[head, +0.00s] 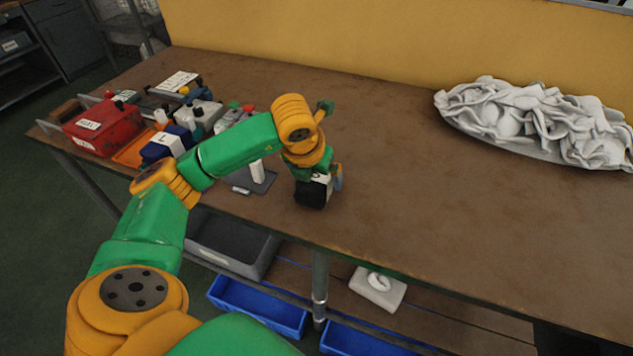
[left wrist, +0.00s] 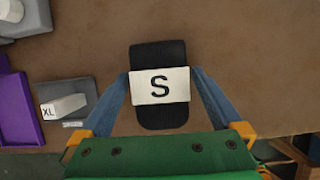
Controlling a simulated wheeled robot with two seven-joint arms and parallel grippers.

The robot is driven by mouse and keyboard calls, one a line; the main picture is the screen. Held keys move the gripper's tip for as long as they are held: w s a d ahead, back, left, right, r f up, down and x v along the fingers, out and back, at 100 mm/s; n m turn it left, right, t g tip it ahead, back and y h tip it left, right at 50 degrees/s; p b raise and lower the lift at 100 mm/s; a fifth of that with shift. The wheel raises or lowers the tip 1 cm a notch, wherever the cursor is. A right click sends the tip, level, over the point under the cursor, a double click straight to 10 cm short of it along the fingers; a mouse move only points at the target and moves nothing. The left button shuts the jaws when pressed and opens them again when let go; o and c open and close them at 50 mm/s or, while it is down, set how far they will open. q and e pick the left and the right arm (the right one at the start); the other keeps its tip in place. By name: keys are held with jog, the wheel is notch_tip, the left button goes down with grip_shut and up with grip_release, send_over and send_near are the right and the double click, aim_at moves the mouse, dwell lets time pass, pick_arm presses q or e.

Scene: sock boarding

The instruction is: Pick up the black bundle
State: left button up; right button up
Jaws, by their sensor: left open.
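The black bundle (left wrist: 158,54) has a white band (left wrist: 160,86) marked "S" around its middle. In the left wrist view it lies on the brown table, between the two blue fingers of my left gripper (left wrist: 159,76). The fingers are open, one on each side, with their tips close to the band's ends; I cannot tell whether they touch it. In the head view the black bundle (head: 309,195) is near the table's front edge, partly hidden under my left gripper (head: 322,178). My right gripper is not in view.
Red box (head: 105,125), orange tray and blue bundle (head: 165,145) crowd the table's left end. A pile of white socks (head: 540,122) is at the right. The table's middle is clear.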

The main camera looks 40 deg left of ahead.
pick_arm(q)
jog(key=shift+f+b, duration=0.25)
jog(key=shift+b, duration=0.1)
dwell(0.3)
jog(key=shift+r, duration=0.1)
jog(key=c, duration=1.4)
